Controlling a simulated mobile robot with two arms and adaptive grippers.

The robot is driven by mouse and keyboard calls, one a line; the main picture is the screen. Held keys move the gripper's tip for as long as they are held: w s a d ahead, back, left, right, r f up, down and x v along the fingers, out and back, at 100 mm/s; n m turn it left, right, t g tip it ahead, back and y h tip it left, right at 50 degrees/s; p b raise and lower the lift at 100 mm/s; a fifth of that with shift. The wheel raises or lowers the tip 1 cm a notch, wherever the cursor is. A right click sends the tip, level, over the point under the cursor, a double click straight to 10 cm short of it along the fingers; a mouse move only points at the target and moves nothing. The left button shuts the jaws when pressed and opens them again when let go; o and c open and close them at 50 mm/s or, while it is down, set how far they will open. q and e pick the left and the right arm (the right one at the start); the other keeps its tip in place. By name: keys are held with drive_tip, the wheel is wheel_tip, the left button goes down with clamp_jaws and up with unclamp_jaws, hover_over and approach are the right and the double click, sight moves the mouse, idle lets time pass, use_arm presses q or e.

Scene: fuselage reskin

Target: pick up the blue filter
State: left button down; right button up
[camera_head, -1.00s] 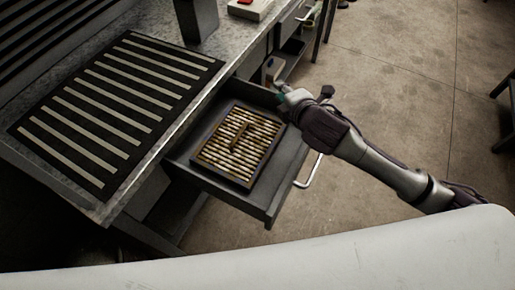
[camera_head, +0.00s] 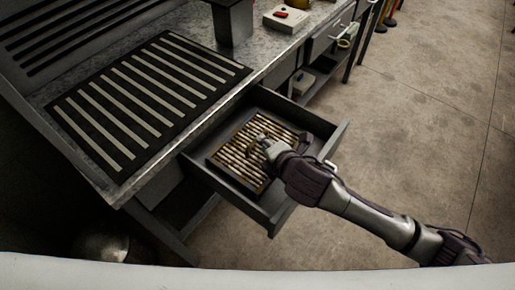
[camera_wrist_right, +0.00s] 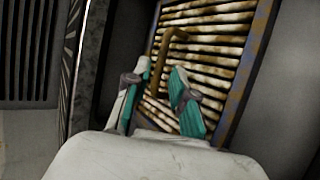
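A slatted filter (camera_head: 232,163) lies in the open drawer. Its slats are stained yellow-brown and its frame is dark, with a slightly bluish edge in the right wrist view (camera_wrist_right: 246,78). No plainly blue filter shows. A brown handle (camera_wrist_right: 163,62) stands up from the slats. My right gripper (camera_head: 264,143) is over the filter, close to the handle. In the right wrist view its two teal-padded fingers (camera_wrist_right: 160,72) are spread apart, with the handle in line with the gap. I cannot tell whether they touch it. My left gripper is not in view.
The open drawer (camera_head: 262,214) juts out from under the workbench (camera_head: 112,178), its walls close around the filter. A dark striped panel (camera_head: 150,95) lies on the bench. A dark upright block (camera_head: 232,22) stands behind it.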

sight(259, 149)
drive_tip(key=x, duration=0.4)
drive_tip(key=shift+w+a+f, duration=0.1)
drive_tip(key=shift+a+f, duration=0.05)
drive_tip(key=shift+f, duration=0.1)
drive_tip(key=shift+c, duration=0.4)
clamp_jaws()
drive_tip(key=shift+r, duration=0.1)
